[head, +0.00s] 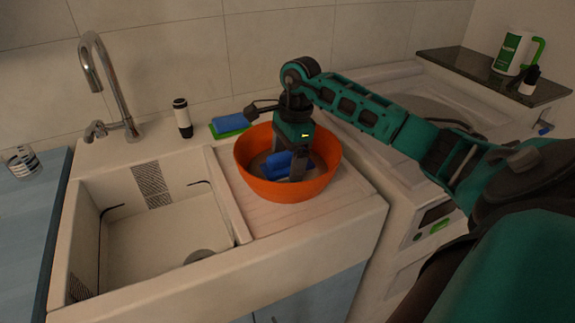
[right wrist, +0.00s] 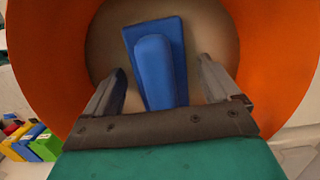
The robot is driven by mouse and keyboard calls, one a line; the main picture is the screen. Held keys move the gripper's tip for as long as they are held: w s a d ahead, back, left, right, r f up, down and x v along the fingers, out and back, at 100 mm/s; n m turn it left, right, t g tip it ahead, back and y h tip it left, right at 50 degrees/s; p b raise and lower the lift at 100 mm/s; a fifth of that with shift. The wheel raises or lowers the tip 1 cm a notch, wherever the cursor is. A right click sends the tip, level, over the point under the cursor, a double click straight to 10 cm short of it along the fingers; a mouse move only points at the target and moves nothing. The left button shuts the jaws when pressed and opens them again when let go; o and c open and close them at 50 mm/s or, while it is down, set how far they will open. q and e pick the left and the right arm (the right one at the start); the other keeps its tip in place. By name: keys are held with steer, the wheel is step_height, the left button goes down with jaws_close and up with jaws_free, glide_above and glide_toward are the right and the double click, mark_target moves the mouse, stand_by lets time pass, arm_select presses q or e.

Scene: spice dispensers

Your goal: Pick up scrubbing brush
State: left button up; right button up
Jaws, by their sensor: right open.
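A blue scrubbing brush (right wrist: 155,65) with a raised handle lies inside an orange bowl (head: 289,194); the brush also shows in the head view (head: 277,163). The bowl stands on the ridged drainboard right of the sink. My right gripper (head: 293,165) reaches down into the bowl from above. Its two fingers are open, one on each side of the brush handle in the right wrist view, with a visible gap on both sides. The bowl's orange wall surrounds the brush. My left gripper is not in view.
The sink basin (head: 160,235) is left of the bowl, with a tall tap (head: 112,95) behind it. A dark-topped bottle (head: 182,118) and a blue-and-green sponge stack (head: 231,124) stand behind. A green-and-white jug (head: 512,52) is on the dark shelf (head: 480,70) at right.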

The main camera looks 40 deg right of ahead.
steer(key=shift+f, duration=0.4)
steer(key=shift+c, duration=0.2)
steer(key=c, duration=1.2)
steer(key=shift+o, duration=0.2)
steer(key=shift+r, duration=0.15)
